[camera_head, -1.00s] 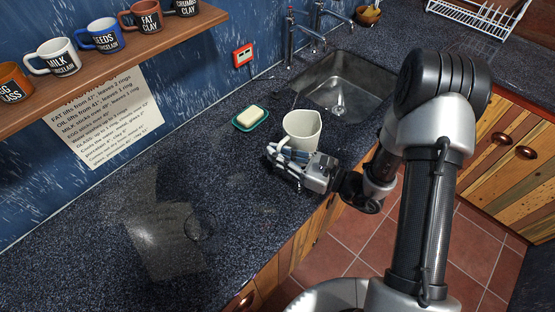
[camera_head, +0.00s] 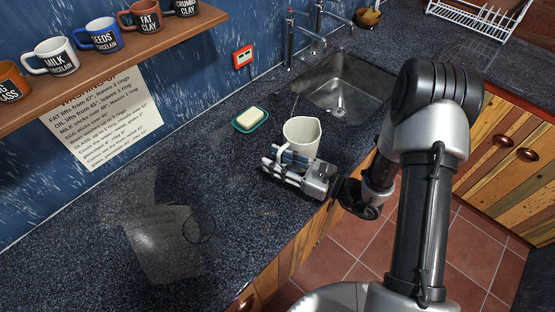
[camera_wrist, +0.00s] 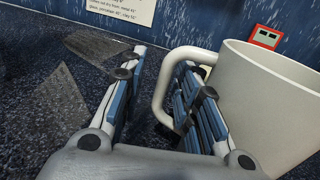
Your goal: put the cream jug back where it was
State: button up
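The cream jug (camera_head: 302,131) stands upright on the dark speckled counter in front of the sink, its handle turned towards my gripper. In the wrist view the jug (camera_wrist: 265,105) fills the right side. My gripper (camera_head: 278,167) is low beside the jug's near side. In the wrist view its fingers (camera_wrist: 160,95) are apart. The outer bar of the handle (camera_wrist: 161,90) lies between them, and the right finger appears to pass through the handle loop, near the jug's wall. The jug's base is partly hidden by the gripper in the head view.
A soap bar on a teal dish (camera_head: 250,120) sits behind the jug to the left. The sink (camera_head: 345,90) is behind right. A dark ring mark (camera_head: 199,228) and a pale patch (camera_head: 165,240) show on the clear counter at left. A mug shelf (camera_head: 120,62) overhangs the back.

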jog(key=shift+r, duration=0.25)
jog(key=p+v, duration=0.2)
jog(key=v, duration=1)
jog(key=s+a+r+n+g+h, duration=0.4)
jog(key=s+r+n+g+h, duration=0.2)
jog(key=s+r+n+g, duration=0.55)
jog(key=s+d+r+n+t+h, duration=0.5)
jog(key=d+r+n+t+h, duration=0.4)
jog(key=d+n+h, duration=0.1)
jog(key=shift+d+r+n+h, duration=0.2)
jog(key=shift+d+n+h, duration=0.1)
jog(key=shift+d+n, duration=0.3)
jog(key=shift+s, duration=0.1)
